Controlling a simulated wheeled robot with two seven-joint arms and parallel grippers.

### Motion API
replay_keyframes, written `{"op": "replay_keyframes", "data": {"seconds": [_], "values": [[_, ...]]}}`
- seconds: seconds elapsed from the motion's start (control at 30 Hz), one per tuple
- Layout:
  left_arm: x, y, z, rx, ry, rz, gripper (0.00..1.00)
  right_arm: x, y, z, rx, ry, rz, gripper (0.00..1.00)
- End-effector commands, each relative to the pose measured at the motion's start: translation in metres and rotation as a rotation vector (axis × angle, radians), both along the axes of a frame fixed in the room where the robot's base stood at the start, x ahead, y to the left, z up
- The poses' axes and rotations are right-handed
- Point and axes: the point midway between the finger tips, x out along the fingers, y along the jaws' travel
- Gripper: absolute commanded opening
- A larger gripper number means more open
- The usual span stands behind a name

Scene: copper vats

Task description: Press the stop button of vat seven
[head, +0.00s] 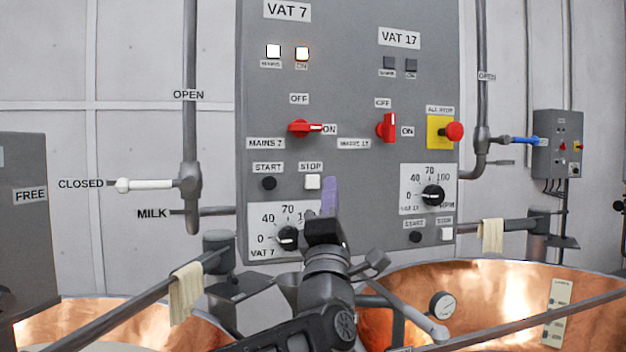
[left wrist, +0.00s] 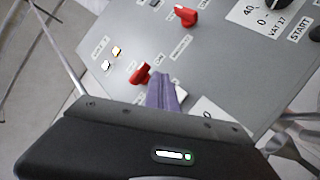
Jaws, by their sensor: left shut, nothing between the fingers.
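The control panel (head: 350,85) has a VAT 7 column on its left side. The vat 7 stop button (head: 312,182) is a small white square under a STOP label (head: 311,167). The black start button (head: 269,183) is to its left. My left gripper (head: 329,186) has its purple fingers shut and empty, with the tips just right of the stop button in the picture. I cannot tell whether they touch the panel. My right gripper is not in view.
Both vat 7 lamps (head: 302,54) are lit, and its red mains switch (head: 303,128) points to ON. The vat 7 dial (head: 289,238) is below. The VAT 17 controls and a red all-stop button (head: 454,131) are to the right. Copper vats (head: 480,290) and rails stand in front.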

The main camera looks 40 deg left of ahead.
Motion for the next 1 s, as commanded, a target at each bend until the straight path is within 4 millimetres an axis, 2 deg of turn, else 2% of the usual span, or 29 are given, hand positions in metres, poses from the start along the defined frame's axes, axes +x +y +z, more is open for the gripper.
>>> {"op": "replay_keyframes", "data": {"seconds": [0.33,0.4,0.6,1.0], "values": [[0.026,0.038,0.003,0.0,0.004,0.002,0.0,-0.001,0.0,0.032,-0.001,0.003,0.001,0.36],[0.031,0.044,-0.002,0.001,0.002,0.001,0.0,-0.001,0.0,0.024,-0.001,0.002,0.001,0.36],[0.04,0.057,-0.001,0.001,0.002,0.001,0.0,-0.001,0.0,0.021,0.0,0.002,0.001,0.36],[0.042,0.06,-0.001,0.002,0.002,0.0,0.0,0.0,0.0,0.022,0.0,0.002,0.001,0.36]]}}
